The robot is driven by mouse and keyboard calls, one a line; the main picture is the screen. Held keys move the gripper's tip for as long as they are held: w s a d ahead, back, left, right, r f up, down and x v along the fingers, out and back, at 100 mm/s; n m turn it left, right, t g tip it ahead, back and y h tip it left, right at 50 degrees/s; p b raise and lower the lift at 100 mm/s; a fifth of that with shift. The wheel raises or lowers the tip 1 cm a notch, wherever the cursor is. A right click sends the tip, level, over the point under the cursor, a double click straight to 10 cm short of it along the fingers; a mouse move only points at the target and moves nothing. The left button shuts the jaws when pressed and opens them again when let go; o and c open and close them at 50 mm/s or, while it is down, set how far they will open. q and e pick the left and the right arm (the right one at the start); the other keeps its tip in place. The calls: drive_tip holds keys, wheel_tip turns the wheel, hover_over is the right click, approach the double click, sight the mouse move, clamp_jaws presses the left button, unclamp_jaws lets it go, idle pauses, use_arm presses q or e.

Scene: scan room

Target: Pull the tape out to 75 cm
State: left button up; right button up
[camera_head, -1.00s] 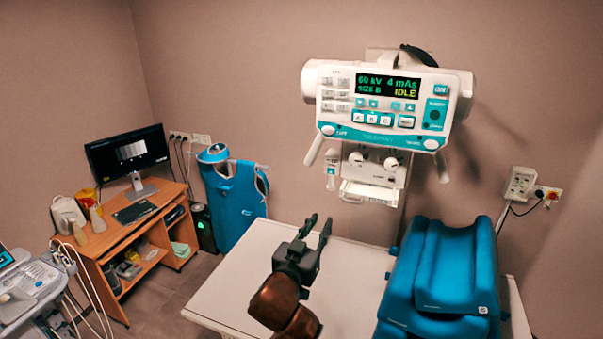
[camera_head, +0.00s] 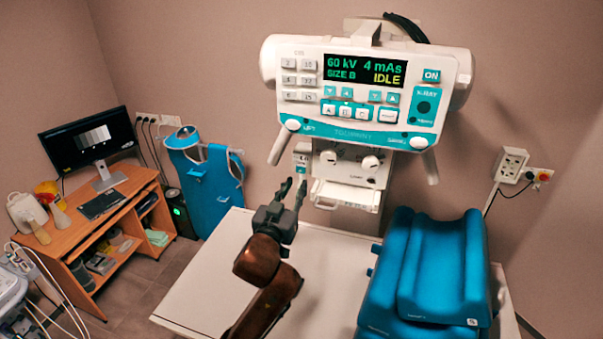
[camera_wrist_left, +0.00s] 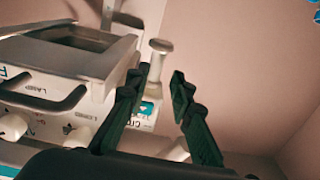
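The tape unit (camera_head: 302,159) is a small white box with a teal label at the left side of the collimator, under the x-ray tube head. In the left wrist view the tape unit (camera_wrist_left: 147,108) shows partly between my fingers, its label partly covered by the left finger. My left gripper (camera_head: 294,186) is open and empty, with its fingers pointing up just below the tape unit. I cannot tell whether it touches. The wrist view shows the left gripper (camera_wrist_left: 160,82) with its two dark fingers apart. My right gripper is not in view.
The x-ray head (camera_head: 360,90) with its control panel reads 60 kV, 4 mAs, IDLE. The white collimator (camera_head: 347,170) sits right of my gripper. A white table (camera_head: 200,290) lies below, with blue cushions (camera_head: 425,265) on its right. A desk (camera_head: 90,215) stands at left.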

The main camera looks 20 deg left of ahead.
sight(301, 179)
use_arm(q)
drive_tip(key=w, duration=0.2)
drive_tip(key=w+d, duration=0.1)
drive_tip(key=w, duration=0.1)
drive_tip(key=shift+w+p, duration=0.2)
drive_tip(key=shift+p, duration=0.2)
drive_tip(key=shift+w+a, duration=0.1)
drive_tip(key=shift+w, duration=0.4)
drive_tip(key=c, duration=0.3)
clamp_jaws()
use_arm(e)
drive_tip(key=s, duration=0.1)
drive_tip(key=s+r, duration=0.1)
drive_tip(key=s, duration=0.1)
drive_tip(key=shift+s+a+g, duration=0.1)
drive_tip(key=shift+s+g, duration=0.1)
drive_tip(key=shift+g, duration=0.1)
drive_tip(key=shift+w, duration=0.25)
